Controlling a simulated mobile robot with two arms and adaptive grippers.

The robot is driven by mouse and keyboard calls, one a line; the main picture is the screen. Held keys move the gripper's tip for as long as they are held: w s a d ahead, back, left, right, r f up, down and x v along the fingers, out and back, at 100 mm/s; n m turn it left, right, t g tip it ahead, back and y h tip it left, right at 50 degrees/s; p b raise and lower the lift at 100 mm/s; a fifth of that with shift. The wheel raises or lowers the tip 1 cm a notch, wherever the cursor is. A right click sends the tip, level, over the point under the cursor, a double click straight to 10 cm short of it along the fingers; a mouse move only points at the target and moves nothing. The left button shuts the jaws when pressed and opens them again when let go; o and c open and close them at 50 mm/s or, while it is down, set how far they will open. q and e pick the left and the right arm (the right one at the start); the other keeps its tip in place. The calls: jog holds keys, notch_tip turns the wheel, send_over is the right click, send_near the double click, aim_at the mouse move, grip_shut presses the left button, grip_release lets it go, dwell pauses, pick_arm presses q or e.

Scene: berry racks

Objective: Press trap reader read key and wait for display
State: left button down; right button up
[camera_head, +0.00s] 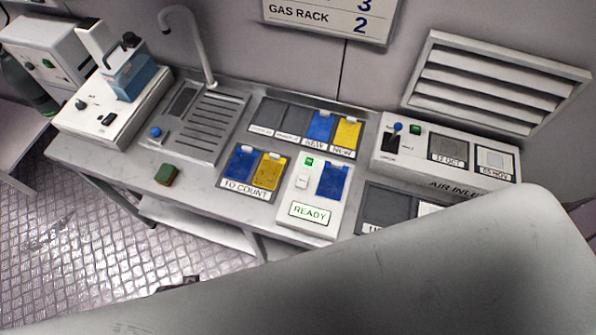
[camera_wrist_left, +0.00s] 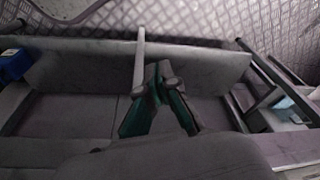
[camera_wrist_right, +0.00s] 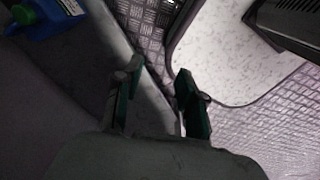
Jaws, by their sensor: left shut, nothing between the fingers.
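The trap reader (camera_head: 334,214) is a white box on the bench in the head view. Its display (camera_head: 309,212) reads READY in green. My left gripper (camera_wrist_left: 163,75) is shut and empty in the left wrist view. My right gripper (camera_wrist_right: 155,82) is open and empty in the right wrist view. Neither gripper is clearly seen at the reader.
Left of the reader, a tray marked TO COUNT (camera_head: 245,191) holds a blue and a yellow trap. Behind it a rack (camera_head: 308,148) holds more traps. My pale arm link covers the lower right of the head view.

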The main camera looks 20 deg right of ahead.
pick_arm(q)
jog(key=w+d+r+t+h+p, duration=0.1)
jog(key=w+d+r, duration=0.25)
jog(key=r, duration=0.35)
jog(key=w+d+r+t+h+p, duration=0.15)
jog(key=d+r, duration=0.25)
jog(key=r, duration=0.4)
jog(key=w+d+r+p, duration=0.1)
jog(key=w+d+r, duration=0.25)
jog(key=r, duration=0.35)
jog(key=w+d+r+h, duration=0.1)
jog(key=w+d, duration=0.4)
jog(key=d, duration=0.5)
jog(key=w+d+r+h, duration=0.1)
jog(key=w+d+h, duration=0.2)
jog(key=d, duration=0.8)
jog(key=shift+w+d+r+n+p, duration=0.15)
jog(key=shift+w+d+n+p, duration=0.25)
jog(key=shift+w, duration=0.55)
pick_arm(e)
jog(key=r, duration=0.1)
jog(key=w+a+r, duration=0.1)
jog(key=r, duration=0.3)
jog(key=shift+w+a+r, duration=0.15)
jog(key=shift+w+a, duration=0.15)
jog(key=shift+a, duration=0.1)
pick_arm(q)
jog(key=shift+a+t+h, duration=0.15)
jog(key=shift+t+h, duration=0.1)
